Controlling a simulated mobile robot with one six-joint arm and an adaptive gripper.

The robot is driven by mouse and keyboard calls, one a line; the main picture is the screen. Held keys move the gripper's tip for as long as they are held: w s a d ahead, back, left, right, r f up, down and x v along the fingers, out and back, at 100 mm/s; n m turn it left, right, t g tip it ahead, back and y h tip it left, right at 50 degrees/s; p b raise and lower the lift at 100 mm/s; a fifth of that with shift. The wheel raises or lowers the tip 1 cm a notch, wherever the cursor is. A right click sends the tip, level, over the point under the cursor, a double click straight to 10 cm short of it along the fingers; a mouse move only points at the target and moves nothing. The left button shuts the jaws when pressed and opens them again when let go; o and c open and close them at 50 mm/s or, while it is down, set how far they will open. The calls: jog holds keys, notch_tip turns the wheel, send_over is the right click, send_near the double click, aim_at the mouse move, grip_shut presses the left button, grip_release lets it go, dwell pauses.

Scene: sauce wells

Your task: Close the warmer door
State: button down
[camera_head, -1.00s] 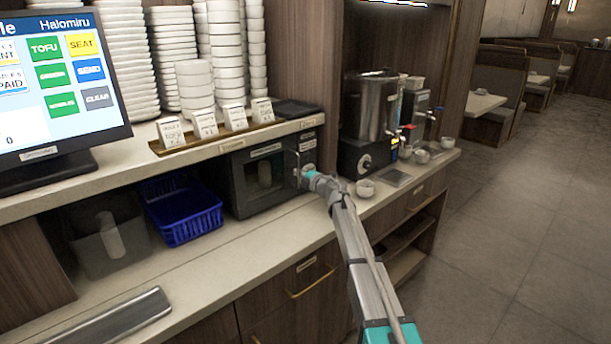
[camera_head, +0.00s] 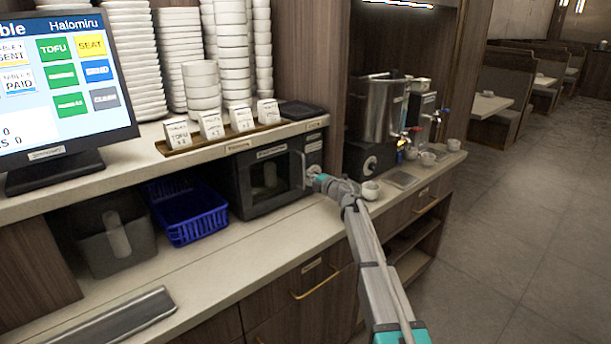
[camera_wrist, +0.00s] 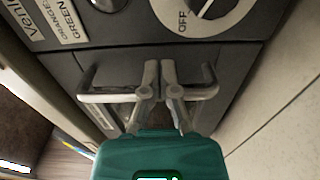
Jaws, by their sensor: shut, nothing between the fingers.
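The warmer (camera_head: 236,180) is a dark box with a windowed door (camera_head: 268,202), standing on the counter below the shelf. The door looks flush or nearly flush with the front; I cannot tell whether it is fully shut. Its handle (camera_head: 303,168) is at the door's right side; in the wrist view the metal handle bar (camera_wrist: 103,97) runs behind my fingers. My gripper (camera_head: 312,173) is at the front by the handle and control panel. In the wrist view my gripper (camera_wrist: 160,66) has its fingers together and empty, over the handle, with a dial (camera_wrist: 207,14) beyond.
A blue basket (camera_head: 190,215) and a dark bin (camera_head: 112,240) sit left of the warmer. A small cup (camera_head: 370,190) stands close to the right of my arm, before a metal urn (camera_head: 378,112). The counter (camera_head: 250,245) in front of the warmer is clear.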

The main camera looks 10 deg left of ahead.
jog(key=v, duration=1.2)
jog(key=shift+r, duration=0.1)
